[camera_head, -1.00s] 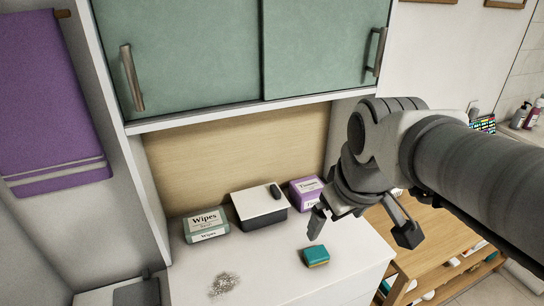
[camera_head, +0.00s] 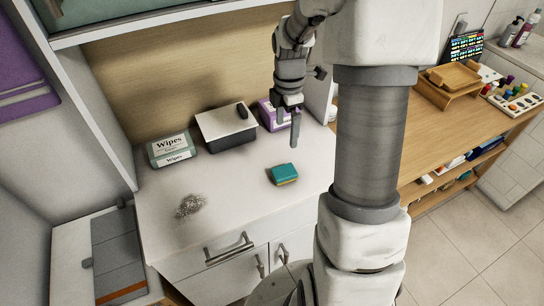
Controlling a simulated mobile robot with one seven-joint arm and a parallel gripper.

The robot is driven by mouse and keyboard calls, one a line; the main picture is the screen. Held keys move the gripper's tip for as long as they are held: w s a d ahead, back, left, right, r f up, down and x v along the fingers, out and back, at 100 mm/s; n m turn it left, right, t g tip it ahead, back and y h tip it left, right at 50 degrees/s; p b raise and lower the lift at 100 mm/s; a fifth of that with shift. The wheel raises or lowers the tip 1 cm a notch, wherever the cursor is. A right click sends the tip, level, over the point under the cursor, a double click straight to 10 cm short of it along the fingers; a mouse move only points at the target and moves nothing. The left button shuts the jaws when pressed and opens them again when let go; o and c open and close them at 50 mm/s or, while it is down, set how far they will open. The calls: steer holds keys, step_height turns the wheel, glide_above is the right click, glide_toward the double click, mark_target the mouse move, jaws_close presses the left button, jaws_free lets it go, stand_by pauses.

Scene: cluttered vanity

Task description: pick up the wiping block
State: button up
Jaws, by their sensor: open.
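The wiping block (camera_head: 284,174) is a small teal block with a yellow-orange lower layer. It lies on the white vanity top (camera_head: 235,200), towards its right side. My gripper (camera_head: 287,130) points down above the counter, behind the block in the picture and apart from it. Its fingers are open with nothing between them. The fingers partly cover the purple tissue box behind them.
A wipes box (camera_head: 171,148), a dark box with a white lid (camera_head: 228,136) and the purple tissue box (camera_head: 268,117) stand along the back. Grey crumbs (camera_head: 189,206) lie at left. The counter around the block is clear. A wooden desk (camera_head: 430,125) stands at right.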

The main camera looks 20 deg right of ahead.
glide_above(284, 171)
step_height(284, 171, down, 12)
steer(key=shift+w+d+f, duration=0.1)
steer(key=shift+w+d, duration=0.05)
steer(key=shift+s+f+p, duration=0.2)
steer(key=shift+f+p, duration=0.25)
steer(key=shift+f, duration=2.25)
steer(key=c, duration=1.4)
